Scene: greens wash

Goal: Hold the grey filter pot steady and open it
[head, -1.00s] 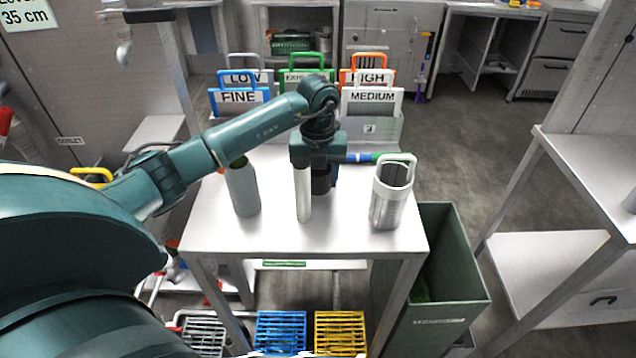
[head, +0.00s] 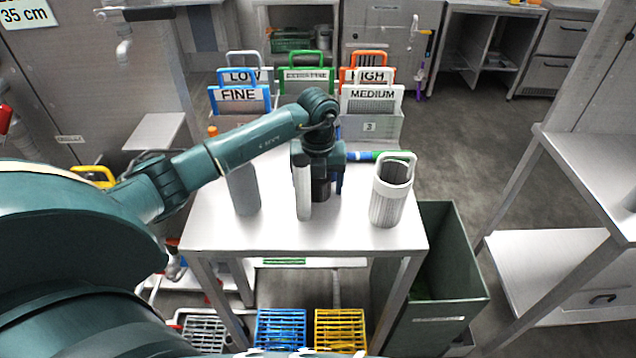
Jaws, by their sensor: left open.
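A plain grey cylinder (head: 244,190) stands upright at the left of the metal table, its top partly hidden by my left arm. A slim pale cylinder (head: 303,192) stands upright near the middle. I cannot tell for certain which is the grey filter pot. My left gripper (head: 322,188) points down just behind the slim cylinder, which partly hides it. It is open, and I see nothing held in it. My right gripper is not in view.
A rod with blue and green bands (head: 372,155) lies behind the silver pot. Labelled sieve panels (head: 372,98) stand in a rack at the back. A green bin (head: 440,270) is right of the table (head: 300,238). Blue (head: 281,330) and yellow (head: 340,330) grates lie below.

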